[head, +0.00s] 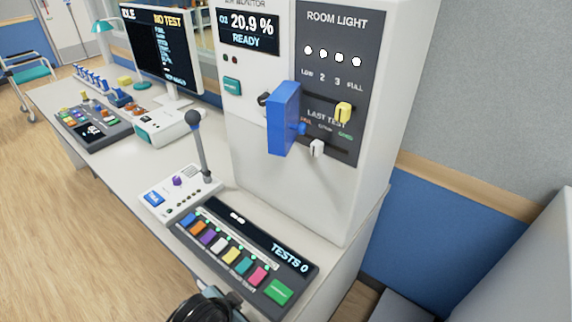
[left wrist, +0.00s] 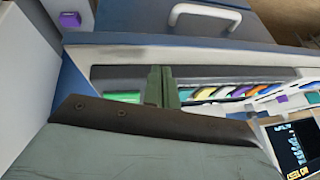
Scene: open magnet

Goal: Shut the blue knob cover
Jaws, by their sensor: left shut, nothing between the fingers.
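The blue knob cover (head: 285,118) is a tall blue plate on the front of the white wall cabinet. It stands out from the dark panel, swung open. A small blue knob (head: 302,129) shows just to its right, partly hidden by it. My left gripper (left wrist: 161,86) is shut and empty in the left wrist view, with its fingers in front of the console of coloured buttons. In the head view only a dark part of my arm shows at the bottom edge, well below the cover. My right gripper is in neither view.
A yellow switch (head: 344,112) and a white switch (head: 317,148) sit right of the cover. A lever (head: 197,135) with a grey ball rises from a small box in front of the cabinet. The button console (head: 235,252) lies near the desk's front edge. A monitor (head: 160,50) stands left.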

